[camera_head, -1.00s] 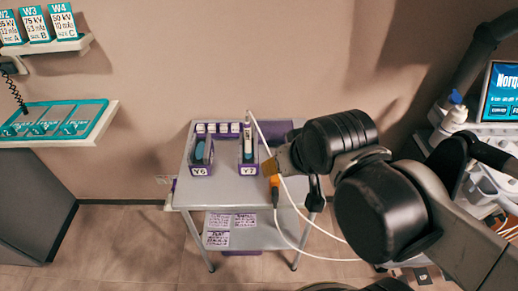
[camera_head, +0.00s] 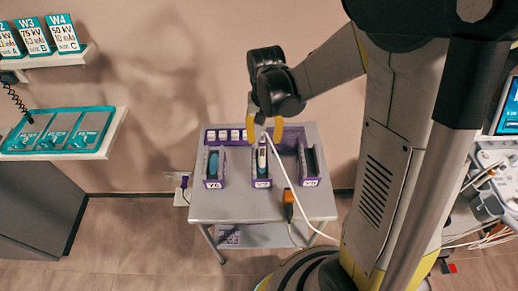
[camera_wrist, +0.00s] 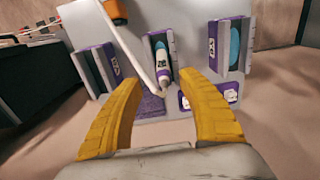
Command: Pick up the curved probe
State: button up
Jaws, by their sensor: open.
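A white probe (camera_head: 262,157) with a white cable stands in the middle purple holder (camera_head: 262,183) on the grey table (camera_head: 235,208). It also shows in the wrist view (camera_wrist: 162,66). The left holder (camera_head: 213,183) has a rounded blue piece (camera_head: 213,163) in it. The right holder (camera_head: 309,182) looks dark and empty inside. I cannot tell from shape which piece is the curved probe. My gripper (camera_head: 265,123) is open and empty, its yellow fingers over the table's back edge. In the wrist view the white probe's cable end lies between and beyond the fingertips (camera_wrist: 175,82).
A purple tray (camera_head: 225,128) with several small white blocks lies at the table's back. An orange piece (camera_head: 288,204) hangs at the table's front, and the white cable runs past it. A shelf (camera_head: 65,145) with a teal tray is at left. An ultrasound console (camera_head: 500,165) stands at right.

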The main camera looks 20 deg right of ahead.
aim_at(262, 152)
jog(key=f+b, duration=0.1)
jog(key=f, duration=0.1)
jog(key=f+b, duration=0.1)
jog(key=f, duration=0.2)
jog(key=f+b, duration=0.1)
jog(key=f, duration=0.2)
jog(key=shift+w+a, duration=0.2)
jog(key=shift+w, duration=0.15)
grip_shut()
